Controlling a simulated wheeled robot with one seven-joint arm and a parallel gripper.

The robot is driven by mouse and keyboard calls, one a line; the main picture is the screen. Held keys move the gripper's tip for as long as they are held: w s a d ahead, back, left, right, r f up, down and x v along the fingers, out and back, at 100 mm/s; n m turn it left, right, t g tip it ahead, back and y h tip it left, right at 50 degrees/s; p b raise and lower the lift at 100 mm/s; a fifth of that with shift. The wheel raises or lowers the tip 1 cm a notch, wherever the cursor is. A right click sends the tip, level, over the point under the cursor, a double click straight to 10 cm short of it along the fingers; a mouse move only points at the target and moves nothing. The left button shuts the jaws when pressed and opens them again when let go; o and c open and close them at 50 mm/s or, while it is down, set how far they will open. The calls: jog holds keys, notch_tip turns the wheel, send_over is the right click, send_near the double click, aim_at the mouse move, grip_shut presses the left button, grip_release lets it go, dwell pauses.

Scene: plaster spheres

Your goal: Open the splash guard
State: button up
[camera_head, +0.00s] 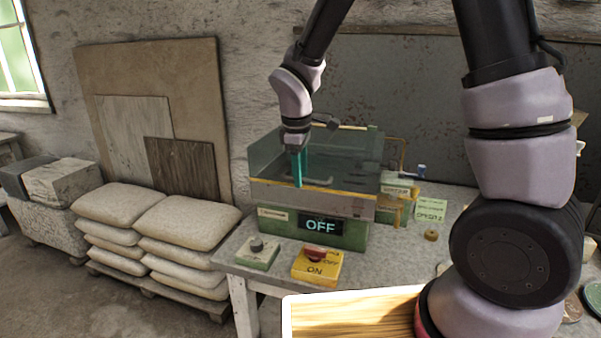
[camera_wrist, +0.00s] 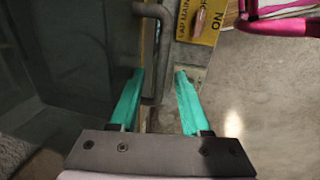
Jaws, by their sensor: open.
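The splash guard (camera_head: 345,150) is a clear, dark-tinted cover with an amber lower edge, over the green-fronted machine whose display (camera_head: 320,224) reads OFF. It looks lowered. A grey bar handle (camera_head: 318,181) is on its front; it also shows in the wrist view (camera_wrist: 166,45). My gripper (camera_head: 298,184) points down at the handle with its teal fingers. In the wrist view my gripper (camera_wrist: 159,74) is open, with the handle bar between the fingers, closer to the left one. I cannot tell whether that finger touches the bar.
A yellow switch box (camera_head: 317,265) with a red knob and a small green box (camera_head: 258,252) with a dark knob stand in front of the machine on the grey table (camera_head: 365,266). Stacked pale sacks (camera_head: 185,225) stand left. A green note (camera_head: 430,210) stands right.

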grip_shut()
dwell(1.4)
